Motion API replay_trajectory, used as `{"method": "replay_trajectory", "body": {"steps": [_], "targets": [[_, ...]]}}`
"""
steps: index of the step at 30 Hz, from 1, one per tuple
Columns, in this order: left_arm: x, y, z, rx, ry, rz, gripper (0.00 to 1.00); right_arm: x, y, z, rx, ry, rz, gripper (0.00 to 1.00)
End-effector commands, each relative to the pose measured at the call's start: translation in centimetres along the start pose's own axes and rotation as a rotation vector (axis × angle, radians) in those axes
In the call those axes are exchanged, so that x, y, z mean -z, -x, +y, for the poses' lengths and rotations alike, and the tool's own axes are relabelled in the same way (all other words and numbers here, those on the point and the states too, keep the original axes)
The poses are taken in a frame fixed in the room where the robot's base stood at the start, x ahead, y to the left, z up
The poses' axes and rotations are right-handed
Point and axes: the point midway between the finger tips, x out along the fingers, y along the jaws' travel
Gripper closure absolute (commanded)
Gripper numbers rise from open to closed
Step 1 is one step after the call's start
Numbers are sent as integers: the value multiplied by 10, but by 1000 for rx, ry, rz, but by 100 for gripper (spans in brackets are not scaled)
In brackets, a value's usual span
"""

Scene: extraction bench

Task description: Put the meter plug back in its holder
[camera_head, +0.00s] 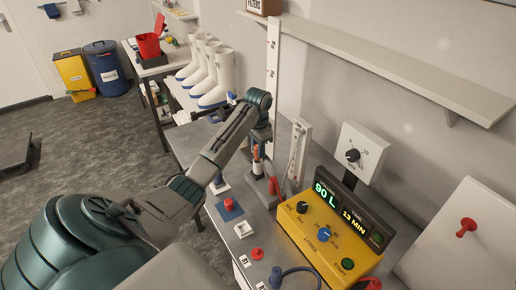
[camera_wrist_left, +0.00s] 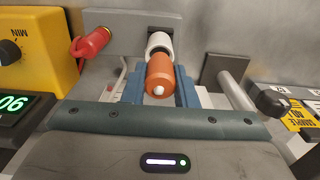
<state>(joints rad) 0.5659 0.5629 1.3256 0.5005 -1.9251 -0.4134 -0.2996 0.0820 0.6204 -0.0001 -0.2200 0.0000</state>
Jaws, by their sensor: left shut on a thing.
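My left gripper (camera_head: 259,142) is shut on an orange plug-like piece, which I take for the meter plug (camera_wrist_left: 160,72). In the left wrist view the piece lies between the two blue fingers, with a small white tip towards the camera. A white round collar (camera_wrist_left: 158,42) shows at its far end, close to a dark opening in a grey block (camera_wrist_left: 125,22). I cannot tell whether the collar belongs to the plug or to its holder, or whether the plug is seated. In the head view the orange piece (camera_head: 256,154) is small and partly hidden. My right gripper is out of view.
A yellow meter box (camera_head: 325,240) with lit displays stands to the right. A red handle (camera_wrist_left: 92,42) is left of the plug in the wrist view. A grey cylinder with a dark end (camera_wrist_left: 272,102) is right of it.

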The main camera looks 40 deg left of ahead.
Motion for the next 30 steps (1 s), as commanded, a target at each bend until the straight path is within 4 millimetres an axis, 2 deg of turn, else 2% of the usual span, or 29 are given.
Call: {"method": "replay_trajectory", "body": {"steps": [30], "targets": [[0,27,0,-1,0,0,100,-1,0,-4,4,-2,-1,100]]}}
